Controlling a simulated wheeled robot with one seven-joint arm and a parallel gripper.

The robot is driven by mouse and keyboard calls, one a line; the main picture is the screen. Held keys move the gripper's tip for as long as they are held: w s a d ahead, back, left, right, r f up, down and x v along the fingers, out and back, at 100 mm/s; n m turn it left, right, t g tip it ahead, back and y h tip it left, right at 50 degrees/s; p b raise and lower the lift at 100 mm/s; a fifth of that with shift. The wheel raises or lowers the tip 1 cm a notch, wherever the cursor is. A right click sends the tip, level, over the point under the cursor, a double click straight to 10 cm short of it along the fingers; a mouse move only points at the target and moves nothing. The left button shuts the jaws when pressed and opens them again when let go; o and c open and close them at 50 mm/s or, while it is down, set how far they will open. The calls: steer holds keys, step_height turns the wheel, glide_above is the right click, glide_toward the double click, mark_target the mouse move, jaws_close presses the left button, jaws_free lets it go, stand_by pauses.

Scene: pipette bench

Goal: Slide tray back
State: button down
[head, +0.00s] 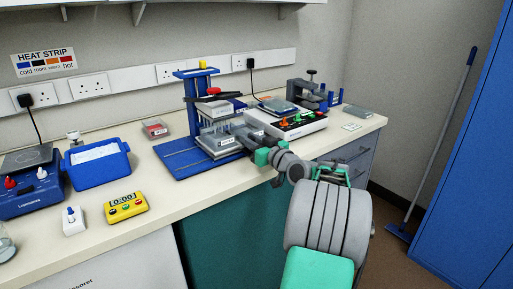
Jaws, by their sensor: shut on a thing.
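A blue press-like stand (168,158) with a flat base and an upright column is on the bench. A grey tray (222,146) with a small label on its front sits low in the stand, under a row of pale pipette tips (214,128). My gripper (243,138) reaches in from the right at the tray's right side and is shut on the tray. The fingertips are small here, and the exact contact is partly hidden by the gripper itself.
A white device (290,126) with coloured knobs stands just behind my gripper. A small red-and-grey box (155,129) lies left of the stand. A blue ice tub (98,165) and a yellow timer (126,208) are further left.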

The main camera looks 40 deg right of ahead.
steer(key=shift+d, duration=0.15)
steer(key=c, duration=1.3)
jaws_free()
steer(key=shift+s, duration=0.1)
steer(key=s, duration=0.7)
steer(key=shift+s, duration=0.35)
